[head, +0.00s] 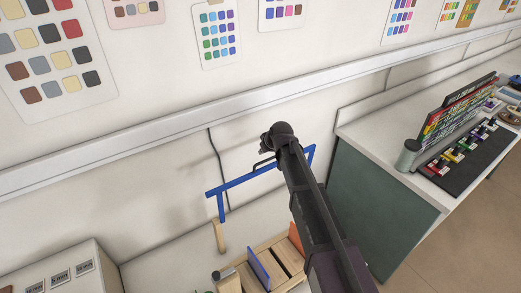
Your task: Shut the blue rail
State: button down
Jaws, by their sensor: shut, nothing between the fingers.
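The blue rail (235,184) is a long bar that runs slantwise in front of the pale wall, with a short leg down at its left end. My arm crosses in front of its right part, and a bit of its right end shows past the arm. My gripper (263,163) is a small dark shape just left of my arm, close to the rail's upper side. It is shut and empty, mostly hidden by my arm. I cannot tell whether it touches the rail.
Below the rail stands a wooden rack (258,265) with coloured sheets. A wooden piece (218,236) is under the rail's left leg. A pale cabinet (55,270) is at lower left.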

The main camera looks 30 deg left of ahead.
jog(key=shift+s+d+f, duration=0.1)
jog(key=shift+s+d, duration=0.15)
jog(key=shift+d, duration=0.2)
jog(key=shift+s+d+f, duration=0.1)
jog(key=shift+s+d, duration=0.1)
jog(key=shift+d, duration=0.2)
jog(key=shift+d, duration=0.1)
jog(key=shift+d+b, duration=0.3)
jog(key=shift+d, duration=0.05)
jog(key=shift+s+d+f, duration=0.1)
jog(key=shift+s+d, duration=0.1)
jog(key=shift+s, duration=0.1)
